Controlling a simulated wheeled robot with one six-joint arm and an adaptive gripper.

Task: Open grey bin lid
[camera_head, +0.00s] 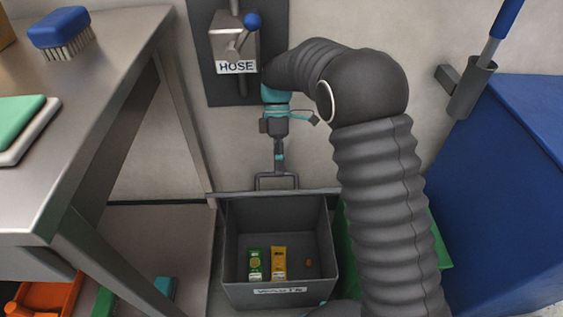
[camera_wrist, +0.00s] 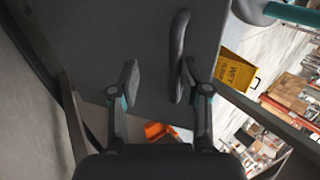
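The grey bin (camera_head: 325,245) stands low in the middle of the head view, with a label on its front. Its lid (camera_head: 235,195) is raised at the back and seen nearly edge-on, so the inside is visible. A bar handle (camera_head: 258,182) stands up from the lid. My gripper (camera_head: 279,169) points down at the handle. In the wrist view the lid (camera_wrist: 105,45) is a flat grey panel with its handle (camera_wrist: 178,55). My gripper (camera_wrist: 158,80) is open there. The handle lies close beside the right fingertip, with a gap to the left one; contact is unclear.
A green packet (camera_head: 255,263), a yellow packet (camera_head: 278,262) and a small orange scrap lie inside the bin. A steel table (camera_head: 100,110) stands left, a blue container (camera_head: 520,190) right. The hose box (camera_head: 235,45) is on the wall behind. A yellow sign (camera_wrist: 235,72) shows in the wrist view.

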